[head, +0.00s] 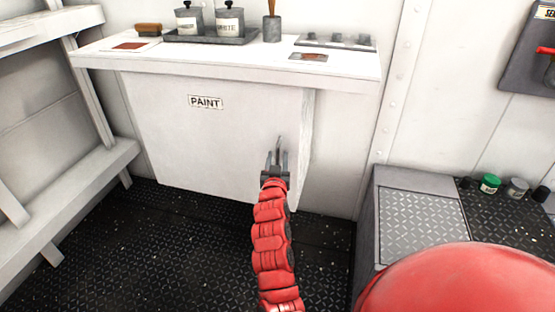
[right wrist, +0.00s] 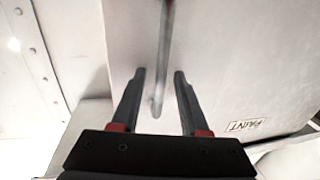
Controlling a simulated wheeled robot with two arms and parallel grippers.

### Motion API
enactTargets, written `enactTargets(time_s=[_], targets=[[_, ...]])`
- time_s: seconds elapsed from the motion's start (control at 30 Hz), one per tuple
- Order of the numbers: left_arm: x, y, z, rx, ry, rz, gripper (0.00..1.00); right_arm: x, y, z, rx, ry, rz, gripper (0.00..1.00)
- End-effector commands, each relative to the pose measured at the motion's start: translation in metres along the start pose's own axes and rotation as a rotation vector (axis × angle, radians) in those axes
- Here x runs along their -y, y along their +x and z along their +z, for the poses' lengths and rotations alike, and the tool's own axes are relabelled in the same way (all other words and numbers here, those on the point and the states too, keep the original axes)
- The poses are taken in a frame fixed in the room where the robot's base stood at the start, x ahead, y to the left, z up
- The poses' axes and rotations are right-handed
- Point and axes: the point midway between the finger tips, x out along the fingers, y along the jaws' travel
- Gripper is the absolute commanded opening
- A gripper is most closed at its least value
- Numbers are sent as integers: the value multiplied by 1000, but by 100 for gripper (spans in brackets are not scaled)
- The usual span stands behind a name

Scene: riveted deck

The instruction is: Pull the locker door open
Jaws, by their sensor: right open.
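The white locker door (head: 200,145) has a PAINT label (head: 205,102) and stands under the worktop. It looks shut, with no clear gap at its edges. Its grey bar handle (head: 280,143) is upright near the door's right edge. My right gripper (head: 276,158) is open in front of the handle. In the right wrist view the handle (right wrist: 164,45) shows between the two fingers of my right gripper (right wrist: 159,74), apart from both. The PAINT label (right wrist: 246,125) shows there too. My left gripper is not in view.
The white worktop (head: 130,56) holds a tray (head: 210,36) with two pots, a brush and a brush holder (head: 272,28). White shelving (head: 105,165) stands at left. A grey bench (head: 420,225) with jars stands at right. The dark deck (head: 180,250) before the locker is clear.

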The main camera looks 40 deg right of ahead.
Motion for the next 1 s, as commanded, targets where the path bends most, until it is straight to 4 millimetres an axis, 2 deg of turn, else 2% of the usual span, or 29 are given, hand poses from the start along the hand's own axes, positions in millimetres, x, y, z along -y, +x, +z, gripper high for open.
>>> enactTargets(time_s=[0.03,0.2,0.3,1.0], targets=[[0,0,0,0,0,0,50,0,0,0,0,0,0,45],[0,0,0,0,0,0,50,0,0,0,0,0,0,14],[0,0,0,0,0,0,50,0,0,0,0,0,0,0],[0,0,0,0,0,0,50,0,0,0,-1,0,0,0]])
